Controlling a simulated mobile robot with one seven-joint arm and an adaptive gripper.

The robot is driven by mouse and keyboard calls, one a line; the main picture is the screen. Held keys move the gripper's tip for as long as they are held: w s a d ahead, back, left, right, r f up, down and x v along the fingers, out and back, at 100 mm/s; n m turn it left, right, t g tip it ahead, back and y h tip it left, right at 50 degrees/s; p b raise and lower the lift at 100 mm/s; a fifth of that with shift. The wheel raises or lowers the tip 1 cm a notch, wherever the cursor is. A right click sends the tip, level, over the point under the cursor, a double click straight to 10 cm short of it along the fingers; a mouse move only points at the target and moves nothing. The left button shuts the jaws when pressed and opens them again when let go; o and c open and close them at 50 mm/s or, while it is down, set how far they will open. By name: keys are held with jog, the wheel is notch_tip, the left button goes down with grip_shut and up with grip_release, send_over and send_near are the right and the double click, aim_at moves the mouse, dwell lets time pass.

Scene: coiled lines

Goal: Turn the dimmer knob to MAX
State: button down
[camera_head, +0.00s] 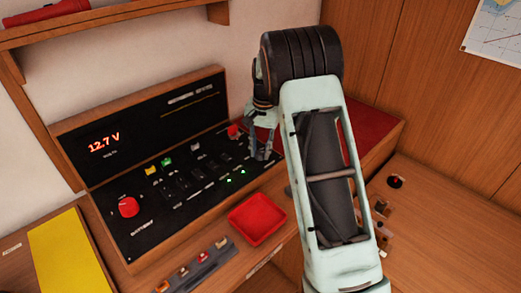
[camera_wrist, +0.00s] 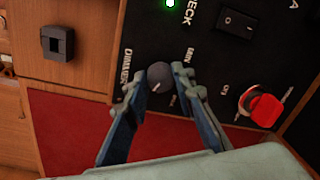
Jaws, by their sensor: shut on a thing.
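The dimmer knob (camera_wrist: 158,76) is a small dark grey round knob on the black switch panel (camera_wrist: 215,60), beside the printed word DIMMER. It has a pale pointer mark near its lower edge in the wrist view; small labels beside it are too blurred to read surely. My gripper (camera_wrist: 160,84) has its two fingers on either side of the knob, shut on it. In the head view my gripper (camera_head: 263,152) reaches down to the right end of the panel, and the knob is hidden there behind the fingers and arm.
A red knob (camera_wrist: 262,108) sits close to the right finger, and a black rocker switch (camera_wrist: 237,22) is above it. In the head view, a red tray (camera_head: 258,218) and a rack of small parts (camera_head: 195,272) stand in front of the panel. A larger red battery knob (camera_head: 128,207) is at left.

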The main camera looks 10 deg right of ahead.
aim_at(262, 153)
jog(key=shift+m, duration=0.4)
jog(key=c, duration=1.6)
grip_release()
jog(key=r, duration=1.2)
jog(key=shift+s+d, duration=0.15)
jog(key=shift+d, duration=0.15)
